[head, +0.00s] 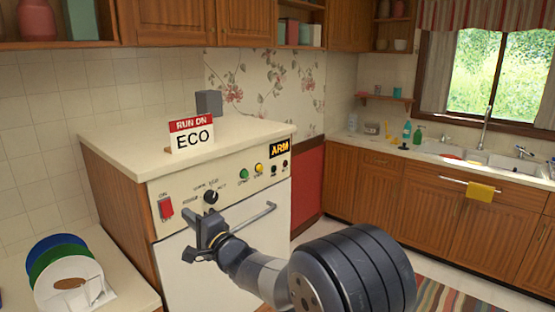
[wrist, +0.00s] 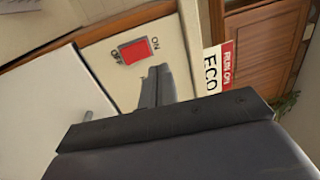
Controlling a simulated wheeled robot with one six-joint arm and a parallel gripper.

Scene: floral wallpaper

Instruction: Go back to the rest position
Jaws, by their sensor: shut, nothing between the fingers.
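My gripper (head: 207,231) is in front of the white appliance's control panel, close to the black rotary knob (head: 211,197). Its fingers are together with nothing between them. In the wrist view the fingers (wrist: 157,84) point toward the panel, beside the red switch (wrist: 134,51). The red switch also shows in the head view (head: 166,209), left of the knob. The knob is not visible in the wrist view. Whether the fingertips touch the panel, I cannot tell.
The appliance (head: 180,262) has a bar handle (head: 252,219) just right of my gripper. An ECO sign (head: 192,136) and a grey block (head: 209,103) stand on top. Plates (head: 68,276) stand in a rack at lower left. A sink counter (head: 400,150) is at right.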

